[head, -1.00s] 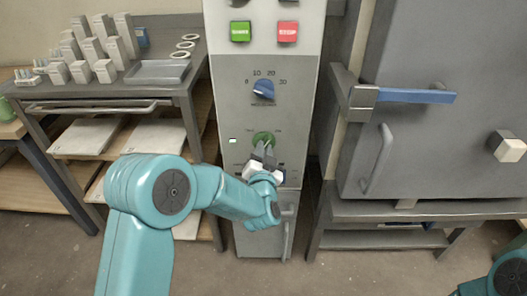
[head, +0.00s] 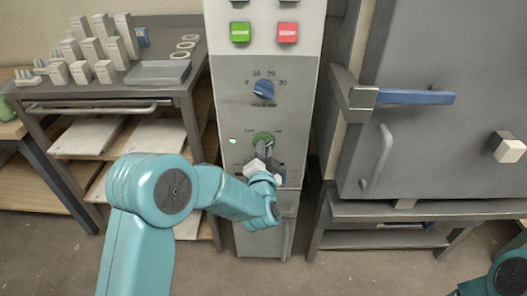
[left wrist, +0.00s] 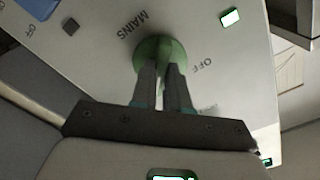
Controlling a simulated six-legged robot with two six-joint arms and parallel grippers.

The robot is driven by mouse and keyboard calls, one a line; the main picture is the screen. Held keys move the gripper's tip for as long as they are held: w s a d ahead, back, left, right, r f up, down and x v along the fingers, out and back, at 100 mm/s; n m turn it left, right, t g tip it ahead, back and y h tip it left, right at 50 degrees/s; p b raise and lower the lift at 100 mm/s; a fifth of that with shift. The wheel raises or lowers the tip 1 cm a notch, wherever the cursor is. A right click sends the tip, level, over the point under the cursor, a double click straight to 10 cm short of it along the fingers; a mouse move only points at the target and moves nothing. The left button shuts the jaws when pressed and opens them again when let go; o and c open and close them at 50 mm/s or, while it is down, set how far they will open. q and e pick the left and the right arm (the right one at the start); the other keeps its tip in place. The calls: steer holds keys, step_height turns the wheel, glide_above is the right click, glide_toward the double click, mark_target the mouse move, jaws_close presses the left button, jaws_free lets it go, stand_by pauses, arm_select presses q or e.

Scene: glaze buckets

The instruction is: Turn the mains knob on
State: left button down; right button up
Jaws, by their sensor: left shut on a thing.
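The green mains knob (head: 263,137) is on the grey control panel (head: 236,110), below the blue dial. It also shows in the left wrist view (left wrist: 150,47), beside the printed words MAINS and OFF. My left gripper (head: 265,148) is at the knob, its two dark fingers (left wrist: 162,72) shut on the knob's grip, one on each side. The fingers hide part of the knob and a further label. A small lit indicator (head: 233,141) is left of the knob; in the left wrist view a lit indicator (left wrist: 230,17) is white-green. My right gripper is out of view.
The blue dial (head: 263,90) and the green (head: 240,32) and red (head: 287,32) buttons are above the knob. A grey kiln-like cabinet (head: 440,110) with a blue handle (head: 415,97) stands right. A bench (head: 190,62) with blocks and a tray (head: 158,73) stands left.

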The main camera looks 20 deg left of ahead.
arm_select(q)
steer(key=c, duration=1.1)
jaws_free()
steer(key=v, duration=1.6)
steer(key=shift+s+r, duration=0.1)
steer(key=shift+s, duration=0.05)
